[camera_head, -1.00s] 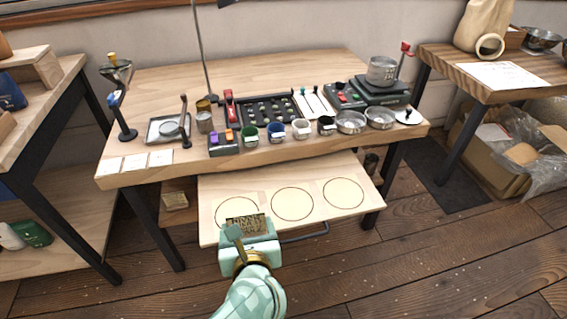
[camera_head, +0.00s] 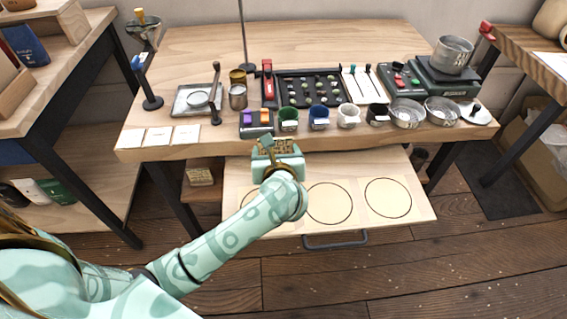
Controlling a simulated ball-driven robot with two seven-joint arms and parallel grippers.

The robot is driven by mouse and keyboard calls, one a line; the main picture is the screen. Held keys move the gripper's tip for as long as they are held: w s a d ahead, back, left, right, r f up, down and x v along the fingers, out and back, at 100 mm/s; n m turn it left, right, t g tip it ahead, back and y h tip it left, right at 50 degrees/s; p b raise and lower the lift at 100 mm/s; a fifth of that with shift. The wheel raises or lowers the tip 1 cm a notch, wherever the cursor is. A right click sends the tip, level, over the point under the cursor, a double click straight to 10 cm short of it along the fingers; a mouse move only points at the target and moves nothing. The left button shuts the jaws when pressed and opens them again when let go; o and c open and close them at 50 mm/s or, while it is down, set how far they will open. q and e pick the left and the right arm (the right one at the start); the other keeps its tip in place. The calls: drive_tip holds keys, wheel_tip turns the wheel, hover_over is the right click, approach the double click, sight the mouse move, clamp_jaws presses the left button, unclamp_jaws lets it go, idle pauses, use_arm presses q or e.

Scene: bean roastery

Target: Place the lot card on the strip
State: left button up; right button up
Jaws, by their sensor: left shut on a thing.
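My left gripper (camera_head: 276,157) is shut on a small brown lettered card (camera_head: 284,147), which I take to be the lot card. It holds the card in front of the bench's front edge, over the back of the pulled-out board. The jaws and wrist hide part of the card. A row of three pale cards or squares (camera_head: 158,136) lies along the front left edge of the bench top, to the left of the gripper; I cannot tell whether this is the strip. My right gripper is out of view.
The pulled-out board (camera_head: 418,207) has several marked circles, partly behind my left arm. Several small cups (camera_head: 320,117), a purple-and-orange block holder (camera_head: 256,122) and metal bowls (camera_head: 408,111) line the bench front. A square tray (camera_head: 190,101) stands behind the pale squares.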

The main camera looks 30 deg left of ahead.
use_arm(q)
drive_tip(key=shift+w+a+f+b, duration=0.2)
drive_tip(key=shift+w+f+b, duration=0.2)
drive_tip(key=shift+w+f, duration=0.65)
wheel_tip(320, 180, down, 4)
drive_tip(key=shift+w+f+b, duration=0.1)
drive_tip(key=shift+b, duration=1.05)
drive_tip(key=shift+r, duration=0.3)
drive_tip(key=shift+f, duration=0.15)
drive_tip(key=o, duration=0.7)
drive_tip(key=shift+o, duration=1.4)
drive_tip(key=shift+r, duration=0.3)
drive_tip(key=p+v, duration=0.4)
drive_tip(key=v, duration=0.8)
drive_tip(key=shift+f, duration=0.2)
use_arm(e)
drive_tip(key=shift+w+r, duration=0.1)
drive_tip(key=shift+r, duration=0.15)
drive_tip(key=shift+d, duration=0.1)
